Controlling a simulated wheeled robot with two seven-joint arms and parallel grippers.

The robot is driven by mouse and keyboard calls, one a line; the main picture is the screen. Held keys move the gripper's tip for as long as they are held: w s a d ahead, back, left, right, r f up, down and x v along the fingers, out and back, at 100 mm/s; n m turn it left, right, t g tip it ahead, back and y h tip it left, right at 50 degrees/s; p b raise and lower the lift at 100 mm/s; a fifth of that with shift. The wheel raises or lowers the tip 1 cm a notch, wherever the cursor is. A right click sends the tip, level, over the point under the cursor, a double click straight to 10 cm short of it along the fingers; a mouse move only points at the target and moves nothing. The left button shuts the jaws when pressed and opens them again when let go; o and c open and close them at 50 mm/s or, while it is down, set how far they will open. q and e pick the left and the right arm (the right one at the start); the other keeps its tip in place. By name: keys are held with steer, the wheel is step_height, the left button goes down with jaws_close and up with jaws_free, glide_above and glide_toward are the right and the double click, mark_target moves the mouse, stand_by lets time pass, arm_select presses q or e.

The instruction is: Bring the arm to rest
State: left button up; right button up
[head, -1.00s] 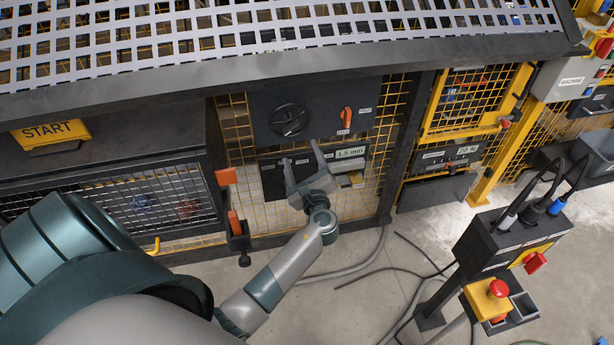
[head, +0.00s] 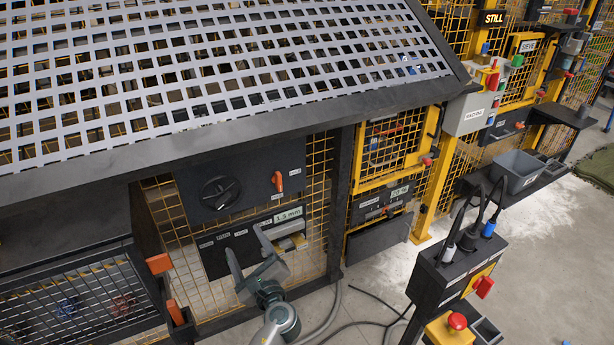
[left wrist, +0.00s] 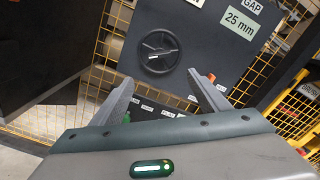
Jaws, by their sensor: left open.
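My left gripper (head: 246,244) is in the lower middle of the head view, its two fingers apart with nothing between them. It points at the black lower panel (head: 214,262) with the "1.5 mm" label and overlaps it in the picture; I cannot tell whether it touches. In the left wrist view the open fingers (left wrist: 160,80) are spread below a black round dial (left wrist: 158,52) on a dark panel. The same dial (head: 219,193) shows above the gripper in the head view. My right gripper is not in view.
An orange handle (head: 278,181) sits right of the dial. Orange-red blocks (head: 160,263) stick out left of the gripper. A post with a red button (head: 457,321) and cables stands at lower right. A grey bin (head: 515,172) is farther back. Concrete floor between shows loose cables.

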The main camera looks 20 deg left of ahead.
arm_select(q)
steer(key=s+d+f+n+g+h, duration=0.1)
steer(key=s+d+f+h, duration=0.1)
steer(key=f, duration=0.8)
steer(key=s+d+f+g+h, duration=0.1)
steer(key=s+d+f+h, duration=0.15)
steer(key=f, duration=0.75)
steer(key=s+d+f+n+g+h, duration=0.1)
steer(key=s+d+f+h, duration=0.15)
steer(key=f, duration=0.75)
steer(key=s+d+f+n+g+h, duration=0.2)
steer(key=s+f, duration=0.5)
steer(key=s+d+f+n+g+h, duration=0.1)
steer(key=s+d+f+n+h, duration=0.1)
steer(key=s+f, duration=0.5)
steer(key=s+f+n+g+h, duration=0.1)
steer(key=s+f+n, duration=0.2)
steer(key=s, duration=0.7)
steer(key=s+d+f+n+g+h, duration=0.1)
steer(key=s+f+n, duration=0.3)
steer(key=s, duration=0.5)
steer(key=s+d+f+n+g, duration=0.1)
steer(key=s+f+n, duration=0.3)
steer(key=s, duration=0.6)
step_height(320, 180, down, 2)
steer(key=shift+s+f+g+h, duration=0.1)
steer(key=shift+s+g+h, duration=0.25)
steer(key=shift+g, duration=0.45)
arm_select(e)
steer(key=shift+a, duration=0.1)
